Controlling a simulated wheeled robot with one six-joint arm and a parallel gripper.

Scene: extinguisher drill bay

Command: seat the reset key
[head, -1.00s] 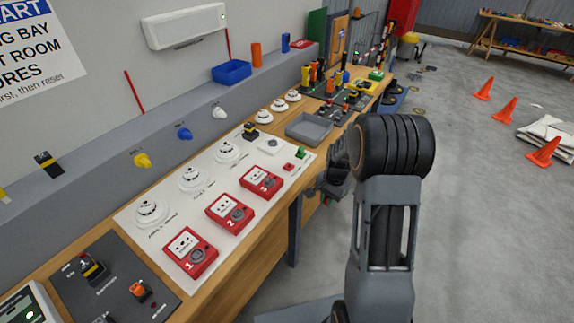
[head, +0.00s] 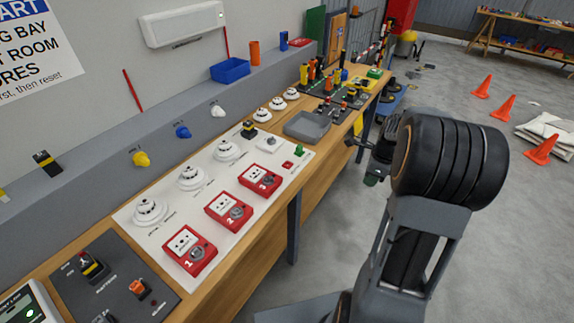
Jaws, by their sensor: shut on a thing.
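My gripper (head: 358,143) is right of the bench's front edge, in the free space over the floor, partly hidden behind my arm's large dark joint. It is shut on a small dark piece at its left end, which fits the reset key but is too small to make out. The white panel (head: 135,212) lies on the bench to the left, apart from the gripper. Near its far right corner are a white square plate with a round grey centre (head: 270,145), a small red part (head: 288,165) and a green part (head: 299,150).
Red call points (head: 190,250) and white round detectors (head: 150,209) stand on the panel. A grey tray (head: 307,127) and several small upright items lie beyond it. A blue bin (head: 231,71) sits on the ledge. Orange cones (head: 504,110) stand on open floor to the right.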

